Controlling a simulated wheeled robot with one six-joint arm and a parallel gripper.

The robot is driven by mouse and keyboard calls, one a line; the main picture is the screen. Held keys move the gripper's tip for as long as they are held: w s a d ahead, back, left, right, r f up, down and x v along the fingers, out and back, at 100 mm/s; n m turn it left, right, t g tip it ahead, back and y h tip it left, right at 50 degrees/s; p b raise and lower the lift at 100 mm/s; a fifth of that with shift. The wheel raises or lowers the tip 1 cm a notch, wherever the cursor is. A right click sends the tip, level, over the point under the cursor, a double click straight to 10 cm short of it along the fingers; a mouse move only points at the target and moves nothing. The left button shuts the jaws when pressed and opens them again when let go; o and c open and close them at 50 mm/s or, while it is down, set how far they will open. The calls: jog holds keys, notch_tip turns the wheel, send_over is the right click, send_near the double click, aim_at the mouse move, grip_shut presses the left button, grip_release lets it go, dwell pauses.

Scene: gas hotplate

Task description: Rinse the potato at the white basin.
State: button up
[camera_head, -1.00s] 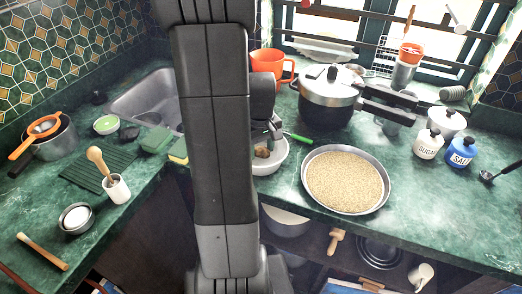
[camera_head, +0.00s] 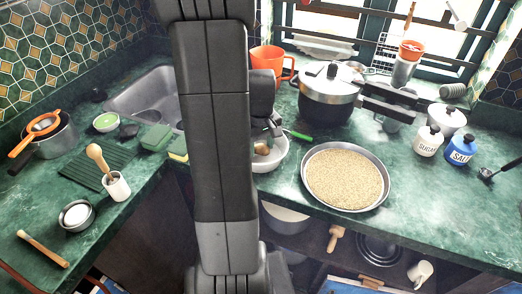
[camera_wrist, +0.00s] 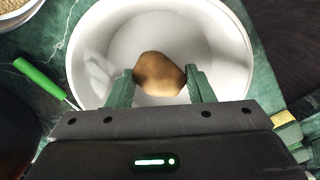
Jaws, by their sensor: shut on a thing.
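The brown potato (camera_wrist: 160,74) is between the two green fingers of my gripper (camera_wrist: 160,84) in the wrist view. My gripper is shut on it and holds it over or inside the white basin (camera_wrist: 222,40). I cannot tell whether the potato touches the basin's bottom, or whether there is water in it. In the head view the potato (camera_head: 262,149) shows small beside my arm, and the basin (camera_head: 272,163) is partly hidden behind my arm.
A green-handled tool (camera_wrist: 40,80) lies beside the basin. The counter's front edge is close.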

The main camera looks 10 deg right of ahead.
aim_at(261, 146)
dwell(0.3)
jog(key=shift+r+p, duration=3.45)
jog(key=shift+r, duration=0.9)
notch_tip(261, 146, up, 4)
jog(key=p, duration=0.3)
